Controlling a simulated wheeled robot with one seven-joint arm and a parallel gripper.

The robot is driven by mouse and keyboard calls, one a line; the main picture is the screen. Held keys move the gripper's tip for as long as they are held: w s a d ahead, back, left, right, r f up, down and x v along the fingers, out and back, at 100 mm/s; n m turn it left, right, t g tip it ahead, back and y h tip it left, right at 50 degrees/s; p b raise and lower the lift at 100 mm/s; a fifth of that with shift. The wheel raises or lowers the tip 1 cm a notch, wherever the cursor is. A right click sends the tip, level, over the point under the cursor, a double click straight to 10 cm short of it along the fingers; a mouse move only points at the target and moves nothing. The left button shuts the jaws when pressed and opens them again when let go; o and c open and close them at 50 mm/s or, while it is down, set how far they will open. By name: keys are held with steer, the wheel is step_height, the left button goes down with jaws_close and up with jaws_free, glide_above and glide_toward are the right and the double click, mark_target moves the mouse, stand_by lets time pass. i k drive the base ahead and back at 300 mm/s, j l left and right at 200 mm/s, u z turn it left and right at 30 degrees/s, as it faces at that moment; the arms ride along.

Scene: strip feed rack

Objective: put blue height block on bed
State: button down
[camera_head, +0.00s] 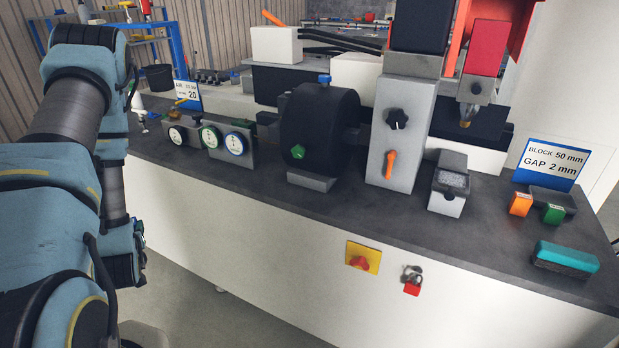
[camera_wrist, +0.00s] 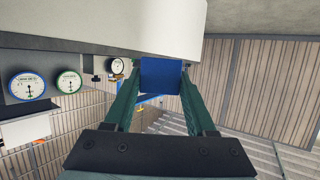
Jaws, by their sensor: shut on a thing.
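In the wrist view my gripper (camera_wrist: 161,82) has its two green fingers closed on a blue block (camera_wrist: 161,72), one finger at each side. The block hangs clear in the air below a pale grey panel. In the head view my arm is at the left edge, and the gripper and blue block do not show. I cannot tell for sure which part is the bed.
A holder at the right bears an orange block (camera_head: 521,204) and a green block (camera_head: 554,214), before a sign (camera_head: 552,164) reading block 50 mm, gap 2 mm. A teal-topped brush-like piece (camera_head: 566,257) lies near the front edge. A black drum (camera_head: 318,122) and dial gauges (camera_head: 236,143) stand left.

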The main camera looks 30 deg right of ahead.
mark_target(571, 239)
steer(key=i+j+z, duration=0.1)
steer(key=z, duration=0.25)
steer(key=i+j+z, duration=0.2)
steer(key=z, duration=0.15)
steer(key=i+j+z, duration=0.2)
steer(key=z, duration=0.15)
